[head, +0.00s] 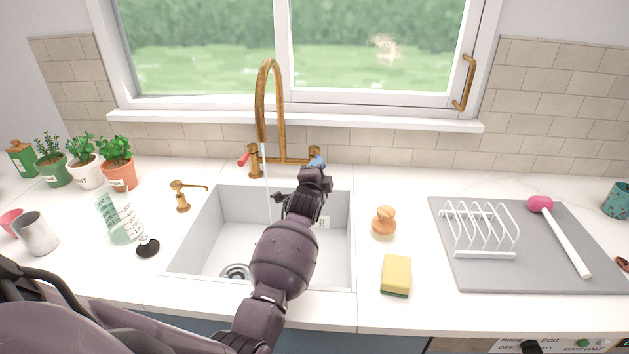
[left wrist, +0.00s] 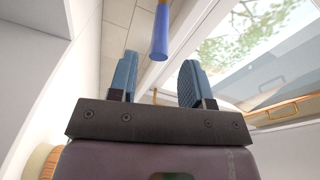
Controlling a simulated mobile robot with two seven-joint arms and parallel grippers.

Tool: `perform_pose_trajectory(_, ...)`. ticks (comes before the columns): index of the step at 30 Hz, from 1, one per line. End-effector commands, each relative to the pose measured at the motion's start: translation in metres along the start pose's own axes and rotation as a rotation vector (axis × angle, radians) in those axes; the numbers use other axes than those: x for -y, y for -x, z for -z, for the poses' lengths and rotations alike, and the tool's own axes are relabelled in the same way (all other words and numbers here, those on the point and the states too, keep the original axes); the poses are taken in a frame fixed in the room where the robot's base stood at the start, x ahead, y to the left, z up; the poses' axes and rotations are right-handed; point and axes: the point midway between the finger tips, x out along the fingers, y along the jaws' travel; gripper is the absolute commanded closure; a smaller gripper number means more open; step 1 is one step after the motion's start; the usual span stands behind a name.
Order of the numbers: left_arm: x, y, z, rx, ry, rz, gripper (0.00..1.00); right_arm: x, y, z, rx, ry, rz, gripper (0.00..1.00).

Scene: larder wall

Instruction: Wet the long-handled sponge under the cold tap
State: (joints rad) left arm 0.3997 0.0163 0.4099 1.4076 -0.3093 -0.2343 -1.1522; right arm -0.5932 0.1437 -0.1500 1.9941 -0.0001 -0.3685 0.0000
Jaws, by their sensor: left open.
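The long-handled sponge lies on the grey mat at the right of the head view, with a pink head (head: 540,203) and a white handle (head: 567,245). The brass tap (head: 279,100) stands behind the sink, and a thin stream of water (head: 267,195) falls from its spout. Its blue cold handle (head: 316,162) is at the right and its red handle (head: 243,159) at the left. My left gripper (head: 318,172) is open just in front of the blue handle. In the left wrist view, the blue handle (left wrist: 160,35) shows ahead, between the lines of the parted fingers (left wrist: 157,80).
The white sink (head: 200,235) lies under my left arm. A yellow sponge (head: 396,273) and wooden-handled brush (head: 384,222) stand right of it. A white rack (head: 480,228) is on the grey mat (head: 480,280). A glass (head: 120,215) and potted plants (head: 116,165) stand left.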

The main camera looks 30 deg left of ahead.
Motion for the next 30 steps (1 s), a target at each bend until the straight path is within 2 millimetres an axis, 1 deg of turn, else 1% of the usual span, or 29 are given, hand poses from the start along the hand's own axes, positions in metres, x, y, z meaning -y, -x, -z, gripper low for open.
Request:
perform_pose_trajectory(1,0.000,0.009,-0.001,0.001,-0.001,0.000,0.55,0.000,0.001,0.000,0.002,0.000,0.000,0.63)
perform_pose_trajectory(6,0.000,0.033,-0.001,0.000,-0.001,0.001,0.55,-0.001,0.004,-0.004,0.010,-0.001,-0.002,0.63)
perform_pose_trajectory(12,0.001,0.049,-0.001,0.000,0.000,0.001,0.55,-0.001,0.006,-0.009,0.021,-0.003,-0.003,0.63)
perform_pose_trajectory(20,0.001,0.053,0.000,0.000,0.000,0.002,0.55,-0.001,0.005,-0.008,0.020,-0.002,-0.002,0.63)
perform_pose_trajectory(30,0.001,0.053,0.000,0.000,0.000,0.002,0.55,0.000,0.001,0.000,0.004,-0.001,0.000,0.63)
